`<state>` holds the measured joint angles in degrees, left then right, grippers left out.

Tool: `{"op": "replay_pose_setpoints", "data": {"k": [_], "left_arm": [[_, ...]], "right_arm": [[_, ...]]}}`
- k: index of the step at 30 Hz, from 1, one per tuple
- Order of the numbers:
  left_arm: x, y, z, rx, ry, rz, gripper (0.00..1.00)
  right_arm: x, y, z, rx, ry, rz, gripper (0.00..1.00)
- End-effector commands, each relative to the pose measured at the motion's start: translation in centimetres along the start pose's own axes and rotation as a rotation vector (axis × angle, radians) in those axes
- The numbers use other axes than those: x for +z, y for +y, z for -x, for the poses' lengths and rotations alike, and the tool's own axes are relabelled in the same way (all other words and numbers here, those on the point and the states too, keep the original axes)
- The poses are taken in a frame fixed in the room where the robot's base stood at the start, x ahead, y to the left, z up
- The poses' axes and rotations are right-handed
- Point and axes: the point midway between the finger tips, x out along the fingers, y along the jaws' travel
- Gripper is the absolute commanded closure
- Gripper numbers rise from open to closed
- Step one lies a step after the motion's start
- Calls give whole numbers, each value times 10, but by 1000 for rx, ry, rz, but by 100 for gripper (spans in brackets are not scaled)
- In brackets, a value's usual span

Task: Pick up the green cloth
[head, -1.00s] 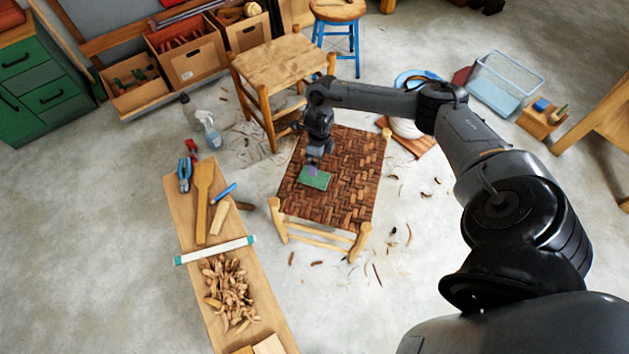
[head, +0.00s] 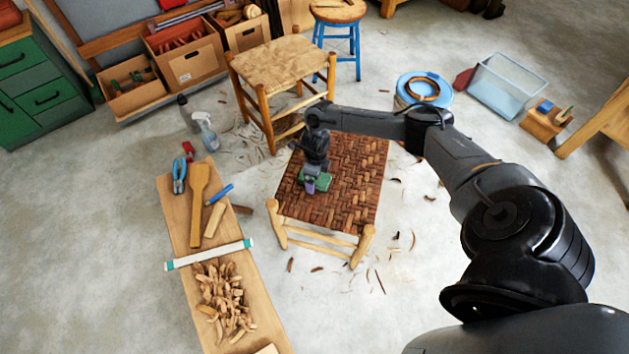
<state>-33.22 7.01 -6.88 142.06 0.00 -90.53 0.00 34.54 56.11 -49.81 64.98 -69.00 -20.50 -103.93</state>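The green cloth (head: 324,182) lies on the woven bark seat (head: 347,195) of the stool in the middle, towards the seat's left side. My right gripper (head: 310,187) comes down over the cloth and hides its left part. The fingertips are at or just above the cloth; I cannot tell whether they touch it. The fingers are too small and dark to tell whether they are open or shut. My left gripper is not in view.
A second wooden stool (head: 283,63) stands close behind the bark seat. A plank (head: 182,217) with a mallet, pliers and wood shavings is at the left. A blue bucket (head: 423,78) and a clear bin (head: 507,85) stand behind right.

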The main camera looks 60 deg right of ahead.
Motion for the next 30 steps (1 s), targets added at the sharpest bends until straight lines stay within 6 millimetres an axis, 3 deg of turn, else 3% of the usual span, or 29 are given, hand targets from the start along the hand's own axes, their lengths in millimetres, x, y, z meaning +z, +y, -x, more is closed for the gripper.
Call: {"op": "replay_pose_setpoints", "data": {"k": [6,17,30], "left_arm": [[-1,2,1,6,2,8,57],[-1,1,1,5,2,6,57],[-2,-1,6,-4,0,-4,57]], "right_arm": [[0,0,0,0,0,0,4],[0,0,0,0,0,1,59],[0,0,9,0,-1,1,61]]}}
